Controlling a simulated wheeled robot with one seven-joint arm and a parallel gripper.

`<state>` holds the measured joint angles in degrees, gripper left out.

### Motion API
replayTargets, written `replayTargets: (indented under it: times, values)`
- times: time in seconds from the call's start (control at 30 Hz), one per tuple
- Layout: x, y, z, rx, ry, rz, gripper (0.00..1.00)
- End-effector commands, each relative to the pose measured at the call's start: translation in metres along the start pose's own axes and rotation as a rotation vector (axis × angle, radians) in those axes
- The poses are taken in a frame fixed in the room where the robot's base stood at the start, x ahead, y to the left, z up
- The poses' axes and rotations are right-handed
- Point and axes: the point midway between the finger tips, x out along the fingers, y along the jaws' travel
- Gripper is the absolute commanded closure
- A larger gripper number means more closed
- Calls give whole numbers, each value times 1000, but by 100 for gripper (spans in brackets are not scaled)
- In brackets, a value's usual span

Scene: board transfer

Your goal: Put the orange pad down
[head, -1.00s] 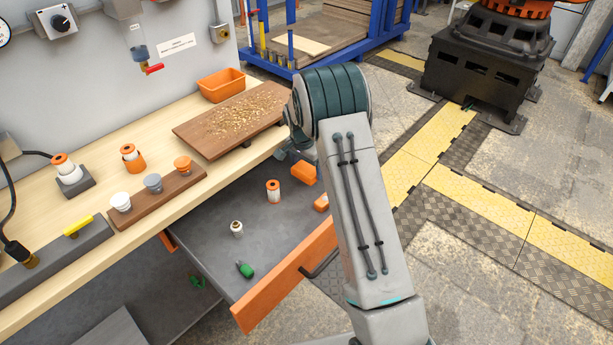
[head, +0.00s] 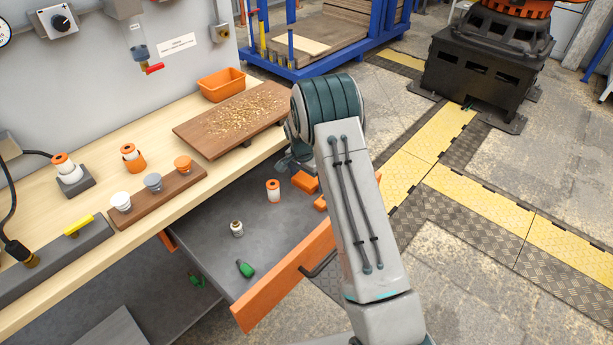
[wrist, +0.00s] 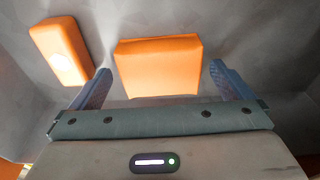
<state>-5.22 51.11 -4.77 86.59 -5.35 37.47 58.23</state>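An orange pad (wrist: 158,68) shows in the wrist view between the two fingers of my gripper (wrist: 160,72). Narrow gaps show between it and each finger, so my gripper looks open around it. In the head view an orange pad (head: 305,181) is in the open grey drawer (head: 215,215), close to my arm. My gripper is mostly hidden behind my arm there. Whether the pad's underside rests fully on the drawer floor is hard to tell.
A second orange block (wrist: 61,50) with a pale round spot lies left of the pad in the wrist view. The drawer also holds an orange-and-white bottle (head: 273,191), a small white-and-brown bottle (head: 236,229) and a green item (head: 245,269). The orange drawer front (head: 285,275) borders it.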

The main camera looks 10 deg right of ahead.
Motion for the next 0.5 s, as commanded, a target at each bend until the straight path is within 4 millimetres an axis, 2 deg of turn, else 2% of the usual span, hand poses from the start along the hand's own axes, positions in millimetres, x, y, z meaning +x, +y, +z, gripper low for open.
replayTargets:
  times: [0.37, 0.5]
  values:
    - [3, 0, 1, -1, -1, 1, 0]
    - [-26, -2, -1, 0, 4, -5, 0]
